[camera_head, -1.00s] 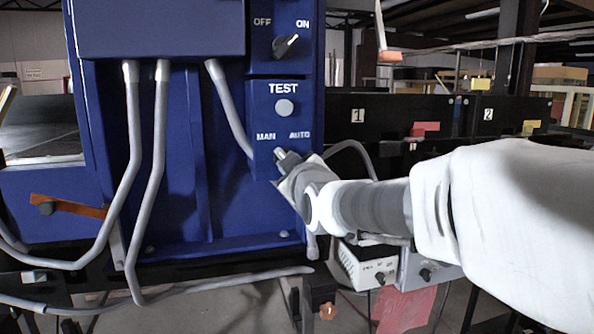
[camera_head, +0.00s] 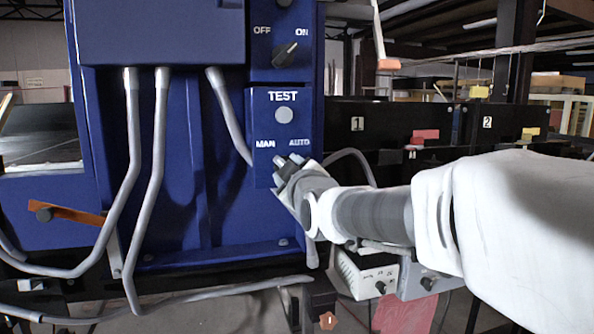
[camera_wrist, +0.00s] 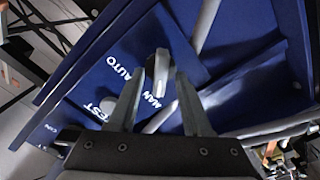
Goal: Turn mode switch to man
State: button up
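The mode switch (camera_wrist: 161,62) is a light grey knob on the blue panel, in the wrist view between the MAN (camera_wrist: 152,99) and AUTO (camera_wrist: 122,72) labels. My gripper (camera_wrist: 159,75) is open, with one finger on each side of the knob. I see gaps beside the knob, but contact is hard to judge. In the head view my gripper (camera_head: 287,164) is right at the panel, just below the MAN and AUTO labels, and it hides the switch. Which label the knob points to is not clear.
Above the mode switch are a round TEST button (camera_head: 284,115) and an OFF/ON knob (camera_head: 285,55). Grey conduits (camera_head: 152,180) run down the blue cabinet (camera_head: 200,225) on the left. A small grey control box (camera_head: 366,272) is below my wrist.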

jog(key=shift+s, duration=0.15)
jog(key=v, duration=1.7)
jog(key=shift+p, duration=0.4)
jog(key=shift+s, duration=0.1)
jog(key=s+d+f+m+g+h, duration=0.3)
jog(key=s+d+f+m+g, duration=0.35)
jog(key=f, duration=0.35)
jog(key=s+d+f+m+g+h, duration=0.2)
jog(key=s+d+f+m+g, duration=0.35)
jog(key=s+f, duration=0.3)
notch_tip(320, 180, up, 14)
jog(key=p, duration=1.5)
jog(key=shift+s+p, duration=0.2)
jog(key=shift+p, duration=0.1)
